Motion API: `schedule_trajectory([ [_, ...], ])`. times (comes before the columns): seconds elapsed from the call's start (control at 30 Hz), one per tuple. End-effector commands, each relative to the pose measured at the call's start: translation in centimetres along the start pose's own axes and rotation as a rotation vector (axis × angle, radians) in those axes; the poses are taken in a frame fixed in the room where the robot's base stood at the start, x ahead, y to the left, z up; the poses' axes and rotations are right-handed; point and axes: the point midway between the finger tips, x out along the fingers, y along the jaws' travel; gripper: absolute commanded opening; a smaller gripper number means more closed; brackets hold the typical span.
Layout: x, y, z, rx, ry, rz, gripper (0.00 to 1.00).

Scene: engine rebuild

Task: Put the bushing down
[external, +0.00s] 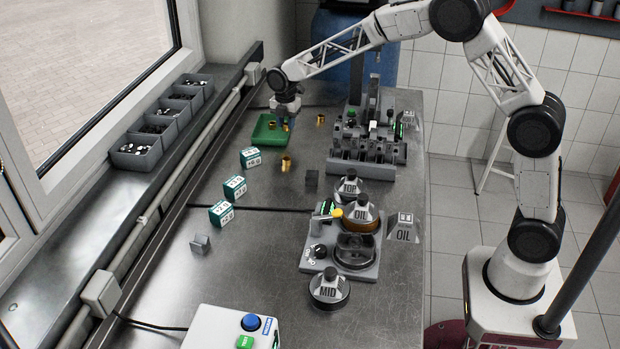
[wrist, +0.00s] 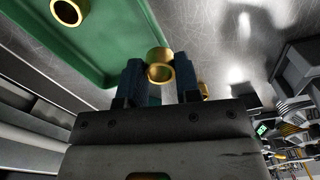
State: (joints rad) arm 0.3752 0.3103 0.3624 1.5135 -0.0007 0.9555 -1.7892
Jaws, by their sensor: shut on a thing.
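My gripper (external: 285,122) hangs at the right side of the green tray (external: 258,140), pointing down. In the wrist view its two dark blue fingers (wrist: 160,80) are shut on a brass bushing (wrist: 160,70). The held bushing appears at the tray's rim in that view. I cannot tell its height above the tray or bench. Another brass bushing (wrist: 68,12) is in the green tray (wrist: 110,35). The fingers hide most of the held bushing in the external view.
Loose brass bushings stand on the bench, one right of the tray (external: 321,120) and one nearer (external: 286,163). Green-and-white boxes (external: 235,187) line the left. A grey fixture (external: 368,150) stands to the right. Grey part bins (external: 135,152) sit on the window ledge.

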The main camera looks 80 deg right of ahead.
Motion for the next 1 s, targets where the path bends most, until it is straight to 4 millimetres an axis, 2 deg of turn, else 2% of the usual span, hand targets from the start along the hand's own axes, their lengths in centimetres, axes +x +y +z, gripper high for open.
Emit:
schedule_trajectory([
  [0.3,0.5,3.9,0.8,0.000,0.000,0.000,0.07],
  [0.5,0.5,5.6,1.2,0.000,0.000,0.001,0.07],
  [1.0,0.7,6.0,1.3,0.000,0.000,0.000,0.07],
])
